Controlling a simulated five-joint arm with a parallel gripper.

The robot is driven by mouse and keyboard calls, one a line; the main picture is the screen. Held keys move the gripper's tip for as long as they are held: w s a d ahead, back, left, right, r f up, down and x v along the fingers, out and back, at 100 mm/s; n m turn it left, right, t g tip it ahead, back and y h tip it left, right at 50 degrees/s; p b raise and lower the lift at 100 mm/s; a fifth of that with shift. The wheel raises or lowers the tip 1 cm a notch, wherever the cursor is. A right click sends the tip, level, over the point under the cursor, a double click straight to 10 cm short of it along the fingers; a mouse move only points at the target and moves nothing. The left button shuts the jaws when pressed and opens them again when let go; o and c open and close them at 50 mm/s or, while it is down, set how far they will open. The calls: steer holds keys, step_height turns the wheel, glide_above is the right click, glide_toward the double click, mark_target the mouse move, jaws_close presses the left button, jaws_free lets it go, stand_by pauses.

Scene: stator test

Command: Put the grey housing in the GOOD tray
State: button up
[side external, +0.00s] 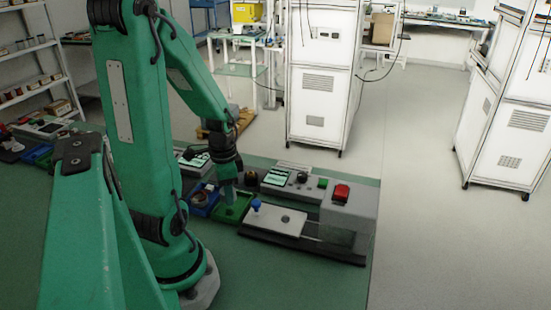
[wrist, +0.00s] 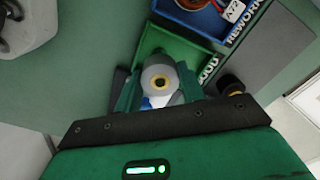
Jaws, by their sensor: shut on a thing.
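In the side view my gripper (side external: 229,191) points down at the green GOOD tray (side external: 243,210), and the housing cannot be made out there. The wrist view shows the GOOD tray (wrist: 203,54) just beyond the housing, which overlaps its near part. I cannot tell how high the housing is above the tray floor. The visible tray floor looks empty.
A blue REWORK tray (wrist: 194,17) with parts in it lies beside the GOOD tray.

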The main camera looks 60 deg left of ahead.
steer(key=shift+f, duration=0.9)
steer(key=o, duration=1.1)
steer(key=shift+r, duration=0.15)
steer(key=shift+r, duration=3.7)
